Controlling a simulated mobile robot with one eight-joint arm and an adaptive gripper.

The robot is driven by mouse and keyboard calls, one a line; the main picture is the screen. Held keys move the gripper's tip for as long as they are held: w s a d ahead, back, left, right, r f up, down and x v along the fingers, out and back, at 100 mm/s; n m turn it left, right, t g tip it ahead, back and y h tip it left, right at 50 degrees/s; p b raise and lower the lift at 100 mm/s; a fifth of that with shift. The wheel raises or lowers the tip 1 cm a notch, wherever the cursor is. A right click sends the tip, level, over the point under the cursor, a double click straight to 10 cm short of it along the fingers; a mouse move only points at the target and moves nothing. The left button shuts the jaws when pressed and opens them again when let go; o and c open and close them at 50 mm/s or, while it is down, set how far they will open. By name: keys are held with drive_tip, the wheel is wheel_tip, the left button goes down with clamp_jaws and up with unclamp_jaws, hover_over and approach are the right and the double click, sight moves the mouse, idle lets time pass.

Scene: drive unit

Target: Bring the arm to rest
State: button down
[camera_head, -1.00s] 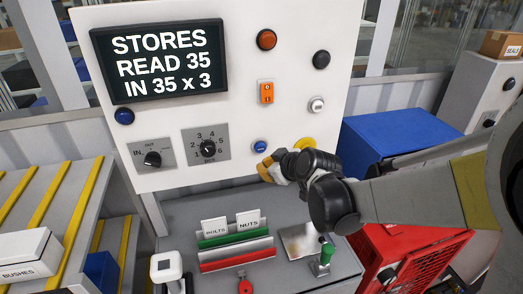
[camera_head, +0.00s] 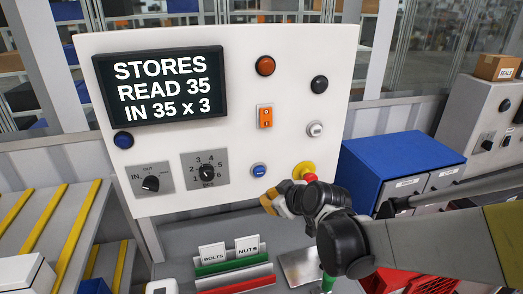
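My gripper (camera_head: 276,198) is at the end of my arm, in front of the lower right of the white control panel (camera_head: 230,110). Its yellow-orange fingertips point left, below the blue button (camera_head: 259,171) and beside the red and yellow emergency button (camera_head: 304,172). It looks apart from the panel, though the depth is hard to judge. I cannot see whether the fingers are open or shut. No held object shows. My arm reaches in from the right edge.
The screen (camera_head: 160,85) reads "STORES READ 35 IN 35 x 3". Below it are two rotary knobs (camera_head: 151,183). BOLTS and NUTS cards (camera_head: 247,247) stand on the grey bench. A blue-topped cabinet (camera_head: 400,155) is behind my arm. A yellow-striped rack (camera_head: 65,230) stands left.

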drive_tip(key=s+d+f+m+h+b, duration=0.1)
drive_tip(key=s+d+f+m+b, duration=0.2)
drive_tip(key=s, duration=0.5)
drive_tip(key=s+d+f+m+g+h+b, duration=0.1)
drive_tip(key=s+d+f+m+h+b, duration=0.1)
drive_tip(key=s+d+f+b, duration=0.3)
drive_tip(key=s+d+f+m+g+h+b, duration=0.1)
drive_tip(key=s+d+f+m+h+b, duration=0.1)
drive_tip(key=s+d+f+m+b, duration=0.3)
drive_tip(key=s+d+b, duration=0.1)
drive_tip(key=s+d, duration=0.3)
drive_tip(key=s, duration=0.1)
drive_tip(key=shift+s+d+b, duration=0.2)
drive_tip(key=shift+s+b, duration=0.1)
drive_tip(key=shift+b, duration=0.1)
